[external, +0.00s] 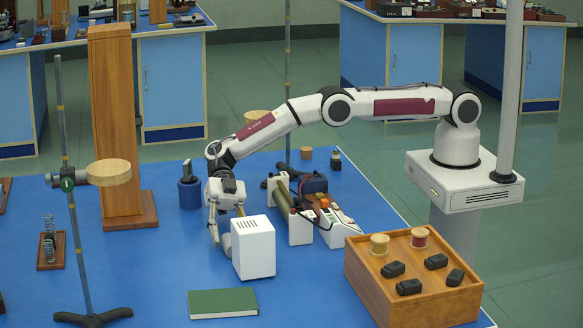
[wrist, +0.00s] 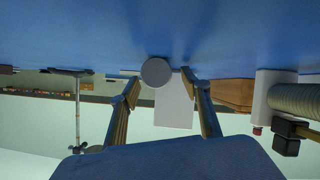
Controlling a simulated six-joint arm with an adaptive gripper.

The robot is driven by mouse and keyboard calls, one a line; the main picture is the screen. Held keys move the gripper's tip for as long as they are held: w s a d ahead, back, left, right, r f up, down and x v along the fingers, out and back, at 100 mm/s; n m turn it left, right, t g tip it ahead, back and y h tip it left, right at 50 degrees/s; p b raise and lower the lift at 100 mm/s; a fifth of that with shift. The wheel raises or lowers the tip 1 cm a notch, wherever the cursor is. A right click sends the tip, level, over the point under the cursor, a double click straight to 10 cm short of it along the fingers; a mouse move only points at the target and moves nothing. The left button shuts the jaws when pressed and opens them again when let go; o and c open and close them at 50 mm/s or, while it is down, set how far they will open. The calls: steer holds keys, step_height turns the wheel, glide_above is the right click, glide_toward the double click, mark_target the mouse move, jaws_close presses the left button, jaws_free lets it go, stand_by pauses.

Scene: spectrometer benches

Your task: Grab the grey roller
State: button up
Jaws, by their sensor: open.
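The grey roller shows in the wrist view as a round grey end face (wrist: 157,72) on the blue table, between and just beyond my fingertips. In the external view a small grey part of it (external: 227,243) seems to show beside the white box, mostly hidden. My gripper (external: 226,232) points down close to the table, left of the white box. In the wrist view my gripper (wrist: 162,80) has its two fingers spread, one on each side of the roller. I cannot tell whether either finger touches it.
A white vented box (external: 254,248) stands close to my gripper; it also shows behind the roller in the wrist view (wrist: 174,104). A coil (external: 283,197) between white end plates lies behind. A green book (external: 222,303) lies in front. A wooden crate (external: 377,287) stands right.

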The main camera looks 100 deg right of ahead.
steer(key=c, duration=1.3)
steer(key=shift+r, duration=0.1)
steer(key=shift+r, duration=4.9)
